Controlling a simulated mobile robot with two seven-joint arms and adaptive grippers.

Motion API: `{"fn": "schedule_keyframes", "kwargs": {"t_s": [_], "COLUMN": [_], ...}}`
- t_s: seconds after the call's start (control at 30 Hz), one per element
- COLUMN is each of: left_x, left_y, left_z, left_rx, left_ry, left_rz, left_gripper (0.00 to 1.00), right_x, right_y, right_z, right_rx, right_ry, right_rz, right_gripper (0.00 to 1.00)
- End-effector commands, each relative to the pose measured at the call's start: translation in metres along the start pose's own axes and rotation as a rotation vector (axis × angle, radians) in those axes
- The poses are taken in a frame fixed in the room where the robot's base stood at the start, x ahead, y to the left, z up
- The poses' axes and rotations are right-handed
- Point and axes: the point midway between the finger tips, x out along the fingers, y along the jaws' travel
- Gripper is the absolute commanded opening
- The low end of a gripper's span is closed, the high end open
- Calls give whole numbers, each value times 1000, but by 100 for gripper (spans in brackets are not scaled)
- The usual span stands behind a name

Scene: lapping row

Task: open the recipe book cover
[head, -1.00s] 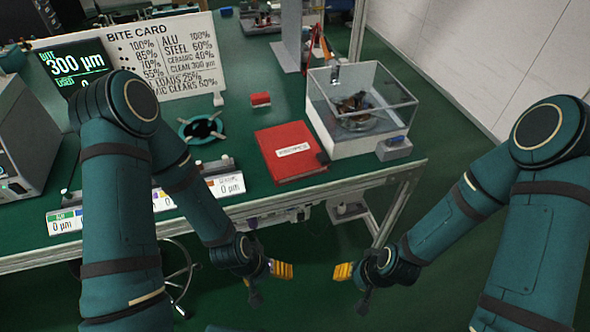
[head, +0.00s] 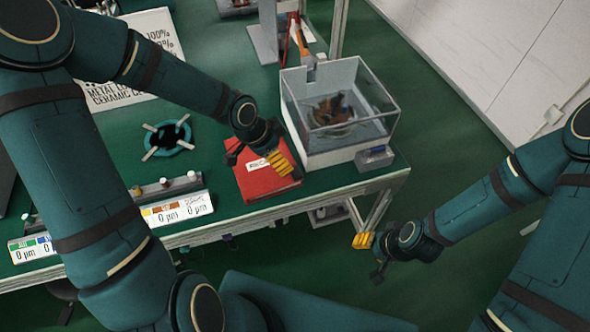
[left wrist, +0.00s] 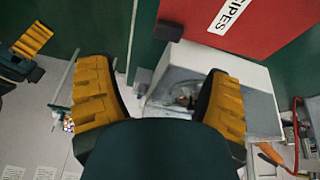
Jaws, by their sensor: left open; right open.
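The red recipe book (head: 270,186) lies closed on the green bench near its front edge. Its white label (head: 256,165) is partly hidden by my left gripper (head: 261,159). In the left wrist view the book (left wrist: 265,25) fills the upper right, with the label end (left wrist: 232,12) reading "IPES". My left gripper is open and empty, over the book in the head view; I cannot tell whether it touches the cover. In the left wrist view its yellow pads stand wide apart. My right gripper (head: 368,256) is open and empty, off the bench's front right corner.
A clear-walled box (head: 335,142) with a white base stands just right of the book, with a small grey block (head: 375,157) beside it. A dark teal ring stand (head: 168,138) and labelled displays (head: 178,209) are to the left.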

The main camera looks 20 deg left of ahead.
Motion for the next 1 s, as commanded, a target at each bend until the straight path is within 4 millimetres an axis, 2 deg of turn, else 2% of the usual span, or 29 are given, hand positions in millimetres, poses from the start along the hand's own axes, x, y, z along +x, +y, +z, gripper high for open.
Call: {"fn": "schedule_keyframes", "kwargs": {"t_s": [0.1, 0.23, 0.5, 0.7, 0.8, 1.0], "left_x": [-11, -1, 51, 88, 104, 121], "left_y": [-9, -10, -10, -12, -12, -14], "left_z": [-4, -3, -2, -2, -2, -2], "left_rx": [64, 76, 75, 74, 74, 71], "left_ry": [-12, -16, -16, -15, -16, -15], "left_rz": [-30, -32, -29, -29, -29, -31], "left_gripper": [79, 79, 79, 79, 79, 79], "right_x": [1, 7, 27, 42, 48, 53], "right_y": [0, 3, 10, 16, 18, 20], "right_z": [0, 2, 11, 9, 9, 8], "right_rx": [0, -1, -6, -8, -8, -9], "right_ry": [0, -3, -22, -15, -12, -8], "right_rz": [0, 0, -2, -2, -2, -2], "right_gripper": [47, 47, 47, 47, 47, 47]}}
